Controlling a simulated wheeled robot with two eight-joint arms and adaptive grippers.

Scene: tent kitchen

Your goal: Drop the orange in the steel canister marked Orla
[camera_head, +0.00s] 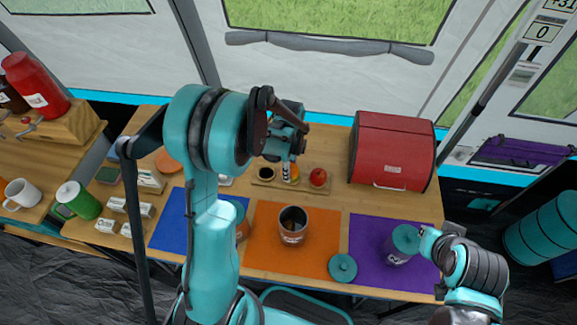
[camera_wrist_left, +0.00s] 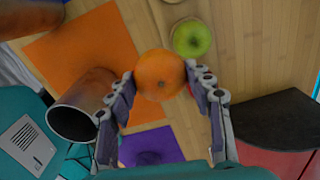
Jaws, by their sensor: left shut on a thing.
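My left gripper (camera_wrist_left: 163,92) is shut on the orange (camera_wrist_left: 160,74). In the head view, my left gripper (camera_head: 291,160) is over the back of the table and largely hides the fruit. An open steel canister (camera_head: 292,234) stands upright on the orange mat (camera_head: 265,250); it also shows in the left wrist view (camera_wrist_left: 83,100), apart from the orange. A lidded canister (camera_head: 397,255) is on the purple mat. Another (camera_head: 243,228) near the blue mat is partly hidden by my left arm. Their labels are too small to read surely. My right gripper (camera_head: 428,240) is beside the purple-mat canister's teal lid.
A loose teal lid (camera_head: 343,267) lies at the orange mat's right edge. A red apple (camera_head: 318,177) and a green apple (camera_wrist_left: 191,38) are near the gripper. A red bread box (camera_head: 393,150) stands back right. Small labelled boxes (camera_head: 125,207) are at left.

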